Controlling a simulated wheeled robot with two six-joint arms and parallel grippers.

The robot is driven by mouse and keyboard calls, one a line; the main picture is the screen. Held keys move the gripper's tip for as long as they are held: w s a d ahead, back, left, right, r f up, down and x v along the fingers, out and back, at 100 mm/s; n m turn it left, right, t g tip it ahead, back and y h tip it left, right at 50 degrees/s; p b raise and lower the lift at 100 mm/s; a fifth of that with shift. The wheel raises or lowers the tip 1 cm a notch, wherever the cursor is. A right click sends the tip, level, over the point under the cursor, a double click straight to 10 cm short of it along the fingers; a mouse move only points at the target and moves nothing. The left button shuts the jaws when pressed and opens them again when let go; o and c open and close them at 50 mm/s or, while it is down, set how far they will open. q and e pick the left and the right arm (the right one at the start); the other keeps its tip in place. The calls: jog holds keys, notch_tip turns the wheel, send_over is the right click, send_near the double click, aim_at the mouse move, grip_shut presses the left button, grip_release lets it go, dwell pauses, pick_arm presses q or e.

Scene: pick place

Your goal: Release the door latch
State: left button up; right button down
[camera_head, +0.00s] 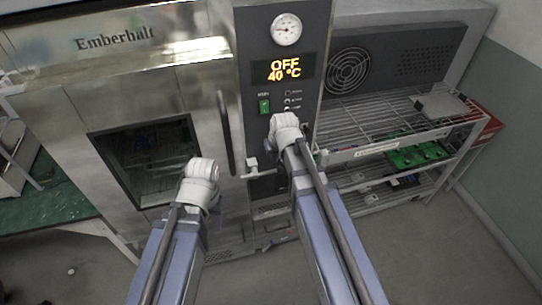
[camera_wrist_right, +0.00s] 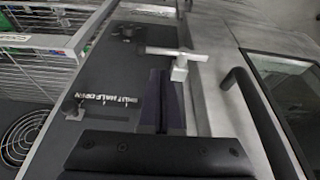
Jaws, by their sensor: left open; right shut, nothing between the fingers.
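The door latch (camera_head: 256,171) is a pale metal lever on the seam between the steel oven door (camera_head: 75,120) and the dark control panel (camera_head: 262,40). In the right wrist view the latch lever (camera_wrist_right: 175,53) lies across, just beyond my right gripper (camera_wrist_right: 164,76). That gripper is shut and empty, its tips close to the lever; I cannot tell if they touch. In the head view the right wrist (camera_head: 286,130) stands in front of the panel, right of the latch. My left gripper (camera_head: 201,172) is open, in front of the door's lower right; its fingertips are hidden.
A dark vertical door handle (camera_head: 226,130) stands left of the latch and also shows in the right wrist view (camera_wrist_right: 252,105). The panel display (camera_head: 284,69) reads OFF, 40 °C. Panel lettering (camera_wrist_right: 134,99) marks latch positions. A wire shelf rack (camera_head: 355,125) stands at the right.

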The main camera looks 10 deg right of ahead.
aim_at(272, 171)
jog(key=shift+w+d+r, duration=0.5)
jog(key=shift+w+r, duration=0.1)
jog(key=shift+r, duration=0.1)
jog(key=shift+f, duration=0.15)
jog(key=b+x, duration=1.3)
jog(key=shift+f, duration=0.45)
